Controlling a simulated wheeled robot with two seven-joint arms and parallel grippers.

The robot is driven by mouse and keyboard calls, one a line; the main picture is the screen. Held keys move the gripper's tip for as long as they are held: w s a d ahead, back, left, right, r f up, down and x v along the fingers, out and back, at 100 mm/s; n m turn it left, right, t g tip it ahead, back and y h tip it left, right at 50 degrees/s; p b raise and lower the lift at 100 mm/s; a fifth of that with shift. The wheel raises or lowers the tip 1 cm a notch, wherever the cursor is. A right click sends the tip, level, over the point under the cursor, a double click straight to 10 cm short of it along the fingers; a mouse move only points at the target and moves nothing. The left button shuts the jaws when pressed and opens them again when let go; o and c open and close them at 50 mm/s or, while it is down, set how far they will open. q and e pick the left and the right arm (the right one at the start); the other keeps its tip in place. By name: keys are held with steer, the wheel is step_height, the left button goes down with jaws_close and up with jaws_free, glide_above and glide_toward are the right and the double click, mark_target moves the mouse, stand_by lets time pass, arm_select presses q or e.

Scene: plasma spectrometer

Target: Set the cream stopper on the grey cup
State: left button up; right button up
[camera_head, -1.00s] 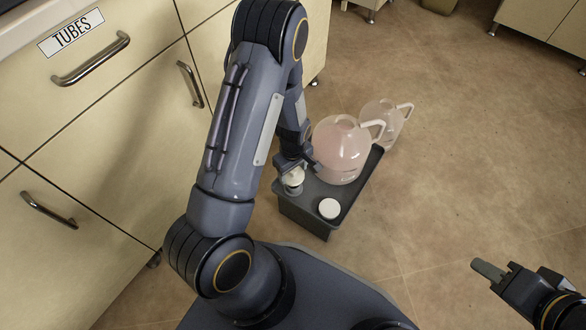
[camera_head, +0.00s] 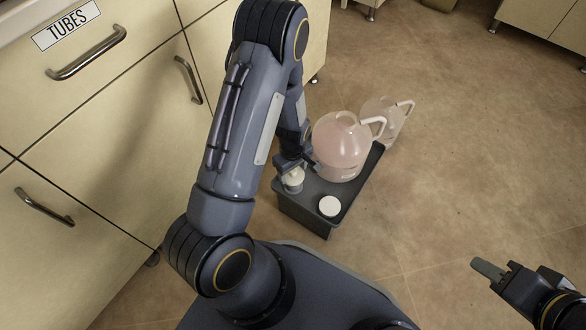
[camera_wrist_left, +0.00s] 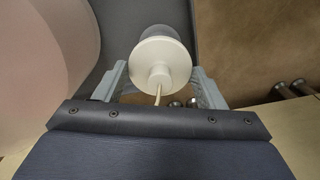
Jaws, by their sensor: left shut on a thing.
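The cream stopper (camera_wrist_left: 160,62) is a pale round disc with a knob and a thin stem, between the fingers of my left gripper (camera_wrist_left: 163,85) in the left wrist view. My left gripper (camera_head: 291,168) is shut on it above the near-left part of the dark tray in the head view. The stopper (camera_head: 294,175) is right over the small grey cup (camera_head: 293,187), whose grey rim (camera_wrist_left: 154,30) shows behind the disc in the wrist view. I cannot tell whether they touch. My right gripper (camera_head: 489,269) is at the lower right, away from the tray; its finger gap is unclear.
The dark tray (camera_head: 307,217) also holds a white round lid-like piece (camera_head: 330,206) and a large pinkish jug (camera_head: 340,148) close to my left gripper. A clearer jug (camera_head: 385,120) stands behind. Cream drawers (camera_head: 110,150) line the left. The floor at right is clear.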

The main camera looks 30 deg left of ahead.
arm_select(q)
steer(key=shift+f+b, duration=1.1)
steer(key=shift+f, duration=0.35)
steer(key=o, duration=1.1)
step_height(320, 180, up, 8)
steer(key=p, duration=0.4)
steer(key=shift+f, duration=0.1)
